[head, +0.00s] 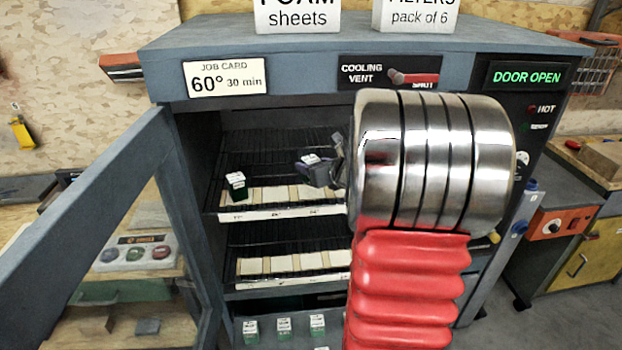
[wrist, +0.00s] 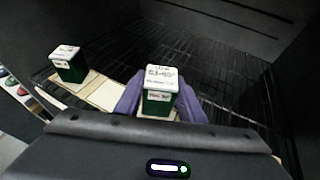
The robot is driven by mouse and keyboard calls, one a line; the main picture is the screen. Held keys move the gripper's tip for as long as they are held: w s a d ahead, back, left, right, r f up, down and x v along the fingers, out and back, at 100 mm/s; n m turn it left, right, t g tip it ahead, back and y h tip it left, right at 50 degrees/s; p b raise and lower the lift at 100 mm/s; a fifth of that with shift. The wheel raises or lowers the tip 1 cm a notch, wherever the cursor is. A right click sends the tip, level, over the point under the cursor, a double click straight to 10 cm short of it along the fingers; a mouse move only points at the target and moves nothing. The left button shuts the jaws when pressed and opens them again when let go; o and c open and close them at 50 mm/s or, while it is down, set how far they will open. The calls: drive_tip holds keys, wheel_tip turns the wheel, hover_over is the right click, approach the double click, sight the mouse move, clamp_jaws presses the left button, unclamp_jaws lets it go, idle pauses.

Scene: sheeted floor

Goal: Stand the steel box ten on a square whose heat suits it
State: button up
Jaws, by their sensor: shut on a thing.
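My gripper (head: 322,172) is inside the open oven at the upper shelf (head: 262,212). In the wrist view, its purple fingers (wrist: 160,98) are shut on a green box with a white top (wrist: 160,88), which is upright. A cream square shows around its foot; I cannot tell if the box touches it. The box's small print is too blurred to read surely. Another green box (head: 236,186) stands on the leftmost square of the upper shelf; it also shows in the wrist view (wrist: 68,63). The numbers on the shelf labels are too small to read.
A lower shelf (head: 290,278) has several bare cream squares. Several green boxes (head: 284,328) stand below the oven opening. The oven door (head: 90,215) hangs open at left. The job card (head: 225,78) reads 60°, 30 min. The cooling vent lever (head: 415,78) points to the right.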

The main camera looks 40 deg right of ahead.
drive_tip(key=shift+f, duration=0.15)
drive_tip(key=shift+f, duration=1.8)
drive_tip(key=shift+f, duration=0.15)
drive_tip(key=o, duration=1.3)
drive_tip(key=shift+s, duration=0.15)
drive_tip(key=v, duration=1.2)
